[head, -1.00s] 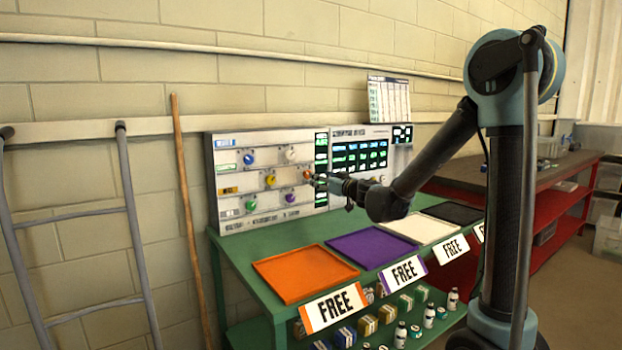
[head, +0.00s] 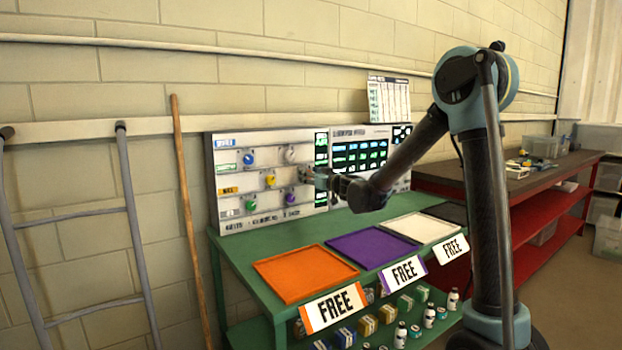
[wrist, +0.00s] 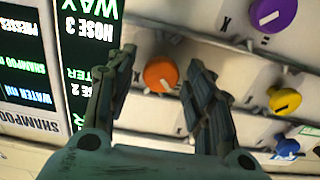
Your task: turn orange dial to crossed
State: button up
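The orange dial (wrist: 160,74) is on the control panel (head: 222,150). In the wrist view it shows between my two fingers, with a short white mark on its face toward the lower right. Small marks are printed on the panel around it, too blurred to read surely. My gripper (wrist: 160,62) is open, one finger on each side of the dial. There is a gap by the left finger; the right finger is very close, and I cannot tell if it touches. In the head view my gripper (head: 308,175) is at the panel and hides the dial.
Other dials are close by: purple (wrist: 273,16), yellow (wrist: 284,101) and blue (wrist: 287,147). A lit screen strip (wrist: 82,70) is beside the dial. Below the panel, the green bench (head: 232,262) holds orange (head: 305,272), purple (head: 370,248) and white (head: 420,229) trays.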

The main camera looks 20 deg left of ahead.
jog(key=c, duration=0.8)
jog(key=shift+m, duration=0.3)
jog(key=m, duration=1.2)
jog(key=shift+w+d+f+m, duration=0.1)
jog(key=shift+w+d+m, duration=0.15)
jog(key=shift+m, duration=0.15)
jog(key=shift+f+m, duration=0.1)
jog(key=shift+m, duration=2.1)
